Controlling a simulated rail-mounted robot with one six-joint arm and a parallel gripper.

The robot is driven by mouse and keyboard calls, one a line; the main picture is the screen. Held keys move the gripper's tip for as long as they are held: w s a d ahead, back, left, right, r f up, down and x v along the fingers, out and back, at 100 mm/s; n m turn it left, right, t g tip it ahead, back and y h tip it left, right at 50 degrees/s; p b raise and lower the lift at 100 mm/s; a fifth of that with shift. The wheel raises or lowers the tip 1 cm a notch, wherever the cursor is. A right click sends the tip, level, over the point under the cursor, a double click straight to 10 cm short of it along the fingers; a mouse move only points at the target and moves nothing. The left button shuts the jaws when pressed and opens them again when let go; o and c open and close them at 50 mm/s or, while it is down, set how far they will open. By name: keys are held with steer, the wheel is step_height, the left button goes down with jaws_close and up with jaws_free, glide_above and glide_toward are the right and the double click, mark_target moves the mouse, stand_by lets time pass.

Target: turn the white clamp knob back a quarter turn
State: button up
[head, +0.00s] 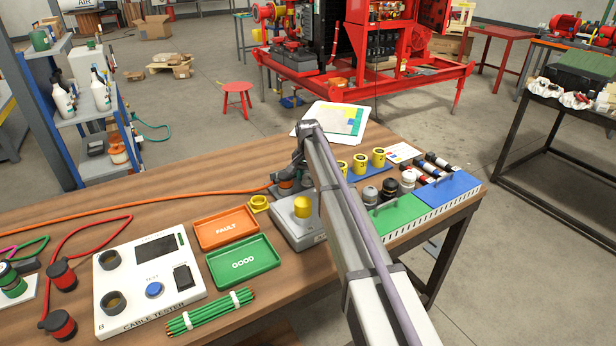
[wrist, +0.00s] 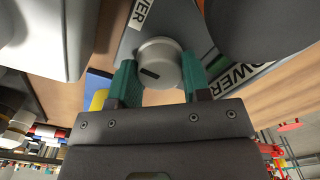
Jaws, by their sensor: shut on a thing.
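The white clamp knob (wrist: 160,65) shows in the wrist view as a round, pale knob with a short dark mark on its face. It sits by a grey plate lettered "POWER" (wrist: 238,75). My gripper (wrist: 158,82) has its two green fingers on either side of the knob, shut on it. The fingers cover parts of the knob's sides. In the head view I cannot make out the knob or the fingertips, as my arm blocks part of the bench there.
In the head view, a grey box with a yellow top piece (head: 303,207) stands beside my arm. The orange FAULT tray (head: 226,228), green GOOD tray (head: 243,262) and cable tester (head: 150,275) lie to the left. An orange cable (head: 130,203) crosses the wooden bench.

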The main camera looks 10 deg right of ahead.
steer(key=n, duration=1)
stand_by(0.7)
